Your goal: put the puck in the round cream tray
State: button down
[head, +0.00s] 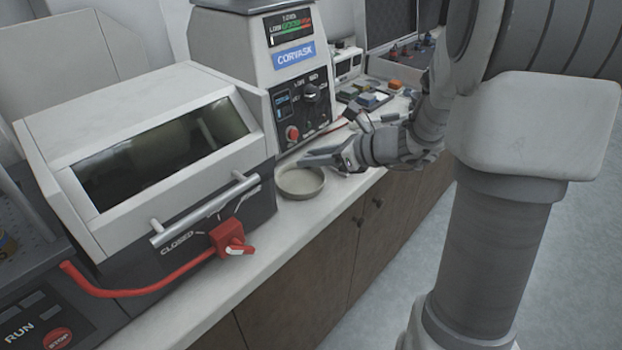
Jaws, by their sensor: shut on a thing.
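The round cream tray (300,194) sits on the bench top, in front of the press with the blue label. My gripper (310,158) reaches in from the right, its fingers pointing left over the back right part of the tray. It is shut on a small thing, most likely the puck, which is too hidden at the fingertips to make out. The visible floor of the tray looks empty. I cannot tell exactly how high the fingertips are above the tray.
A white machine with a window, a metal bar handle and a red lever (231,239) stands left of the tray. The CORVASK press (292,95) stands behind it. Small items (368,98) lie further right. The bench's front edge is close to the tray.

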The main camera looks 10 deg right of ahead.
aim_at(311, 184)
jog(key=shift+a+f, duration=0.2)
jog(key=shift+a, duration=0.1)
jog(key=shift+f, duration=0.3)
jog(key=shift+f+b, duration=0.85)
jog(key=shift+f, duration=0.8)
jog(key=shift+f, duration=0.15)
jog(key=c, duration=0.8)
grip_release()
jog(key=shift+c, duration=0.2)
